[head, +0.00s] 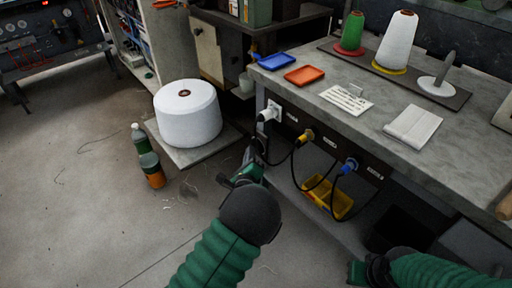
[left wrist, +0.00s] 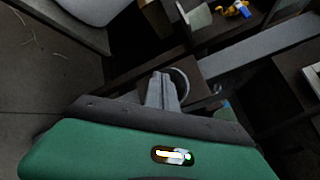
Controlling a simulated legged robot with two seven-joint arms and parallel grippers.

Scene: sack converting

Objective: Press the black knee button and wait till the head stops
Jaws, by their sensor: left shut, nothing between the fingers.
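My left gripper (head: 250,165) is shut and empty, low in front of the workbench's left end. In the left wrist view its fingertips (left wrist: 163,88) point at a dark round disc with a paler rim (left wrist: 181,82), partly hidden behind them. This may be the black knee button; I cannot tell whether the fingers touch it. In the head view the spot by the fingertips is dark and no button stands out clearly. My right gripper (head: 362,272) is low at the bottom right, partly hidden by its arm; its fingers are unclear. No sewing head can be made out.
A large white spool (head: 187,115) and bottles (head: 152,170) stand left.

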